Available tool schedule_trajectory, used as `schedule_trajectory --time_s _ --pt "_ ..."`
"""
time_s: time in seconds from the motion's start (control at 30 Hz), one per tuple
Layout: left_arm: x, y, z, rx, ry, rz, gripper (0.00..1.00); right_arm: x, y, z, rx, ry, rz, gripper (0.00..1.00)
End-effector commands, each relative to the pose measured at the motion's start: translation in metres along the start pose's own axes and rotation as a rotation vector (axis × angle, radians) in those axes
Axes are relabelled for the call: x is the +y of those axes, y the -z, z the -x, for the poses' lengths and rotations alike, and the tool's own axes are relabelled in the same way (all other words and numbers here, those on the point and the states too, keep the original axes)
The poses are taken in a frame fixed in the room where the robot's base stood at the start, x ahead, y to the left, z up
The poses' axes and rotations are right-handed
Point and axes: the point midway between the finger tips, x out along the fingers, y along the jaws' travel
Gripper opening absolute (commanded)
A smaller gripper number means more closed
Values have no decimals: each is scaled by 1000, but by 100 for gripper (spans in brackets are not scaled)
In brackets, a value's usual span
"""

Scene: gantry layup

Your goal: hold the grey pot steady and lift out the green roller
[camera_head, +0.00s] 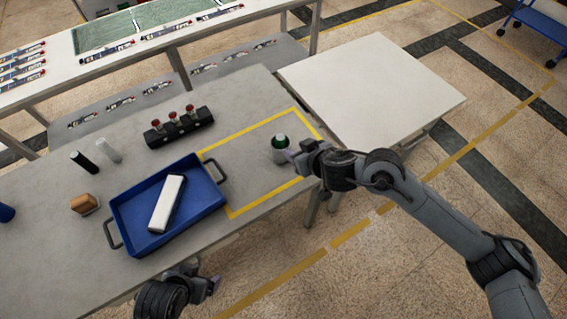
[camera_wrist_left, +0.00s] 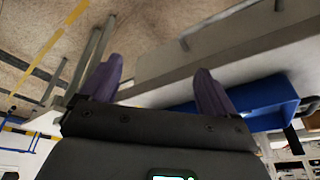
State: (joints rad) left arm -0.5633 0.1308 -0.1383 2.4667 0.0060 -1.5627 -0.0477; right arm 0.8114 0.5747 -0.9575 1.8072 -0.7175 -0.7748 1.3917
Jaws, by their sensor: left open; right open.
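The grey pot (camera_head: 281,156) stands upright on the grey table inside a yellow taped rectangle. The green roller (camera_head: 280,139) sits in it, with only its green top showing above the rim. My right gripper (camera_head: 294,155) is open at the right side of the pot, very close to it; I cannot tell whether it touches. My left gripper (camera_head: 206,280) is open and empty in front of the table's near edge, below the blue tray and well away from the pot. Its two purple fingers stand apart in the left wrist view (camera_wrist_left: 158,88).
A blue tray (camera_head: 128,229) with a white-topped block (camera_head: 167,203) lies left of the taped area. A black holder with red knobs (camera_head: 180,128), a black cylinder (camera_head: 84,162), a clear cylinder (camera_head: 109,150) and a brown block (camera_head: 84,204) stand behind and beside it. A white table (camera_head: 370,85) adjoins at right.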

Motion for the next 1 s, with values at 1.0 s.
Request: schedule_trajectory --time_s 1.0 --pt "123 267 -65 451 849 -2427 90 0 2 0 2 0 0 43"
